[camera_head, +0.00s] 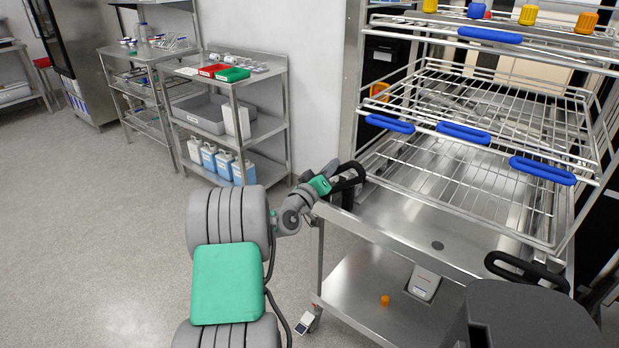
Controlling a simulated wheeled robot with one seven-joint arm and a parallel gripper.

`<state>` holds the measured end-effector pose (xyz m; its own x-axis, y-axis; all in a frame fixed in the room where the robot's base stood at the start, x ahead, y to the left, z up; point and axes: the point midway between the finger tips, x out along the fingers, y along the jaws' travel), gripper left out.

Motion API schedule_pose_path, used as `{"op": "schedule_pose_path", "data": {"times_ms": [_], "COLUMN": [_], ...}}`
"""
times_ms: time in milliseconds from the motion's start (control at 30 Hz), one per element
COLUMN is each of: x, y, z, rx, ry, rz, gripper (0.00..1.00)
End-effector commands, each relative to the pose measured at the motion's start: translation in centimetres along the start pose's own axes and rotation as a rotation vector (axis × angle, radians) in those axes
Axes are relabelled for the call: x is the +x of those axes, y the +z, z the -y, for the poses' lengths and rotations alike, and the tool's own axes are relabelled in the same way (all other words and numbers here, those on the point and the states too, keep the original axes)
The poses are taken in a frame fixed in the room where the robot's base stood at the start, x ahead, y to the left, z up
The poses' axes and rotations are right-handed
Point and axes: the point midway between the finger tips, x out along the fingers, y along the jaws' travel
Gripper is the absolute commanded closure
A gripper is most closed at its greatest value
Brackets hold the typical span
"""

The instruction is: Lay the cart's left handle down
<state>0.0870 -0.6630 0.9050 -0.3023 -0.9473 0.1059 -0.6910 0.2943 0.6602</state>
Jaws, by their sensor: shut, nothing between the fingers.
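The cart (350,215) is a stainless steel trolley with a lower shelf, standing against the washer rack. Its black left handle (347,195) is at the cart's left front corner, and it looks raised. My gripper (338,183), beyond the green wrist band, is right at this handle. Its dark fingers overlap the black handle in the picture, so I cannot tell whether they touch. The gripper is shut with nothing held. The black right handle (525,270) is a loop at the cart's right front corner, partly behind a dark grey rounded part.
A wire rack (480,135) with blue grips stands on the cart's far side. A small orange piece (385,300) and a white device (424,283) are on the lower shelf. A steel shelf unit (287,85) stands behind left. The floor at left is clear.

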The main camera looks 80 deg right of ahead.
Motion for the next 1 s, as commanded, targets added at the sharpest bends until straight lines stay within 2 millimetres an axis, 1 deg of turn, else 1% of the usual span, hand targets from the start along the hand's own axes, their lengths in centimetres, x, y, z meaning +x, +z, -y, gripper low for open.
{"op": "schedule_pose_path", "data": {"times_ms": [33,233,500,733,1000], "x": [-0.2,-0.6,-1.1,-1.3,-1.3], "y": [1.5,3.5,6.3,7.9,8.7], "z": [0.4,-0.4,-1.0,-1.3,-1.5], "rx": [0.042,0.231,0.47,0.624,0.723], "ry": [0.008,0.033,0.063,0.084,0.097], "rz": [0.002,-0.001,-0.001,-0.001,0.0], "gripper": [1.0,1.0,1.0,1.0,1.0]}}
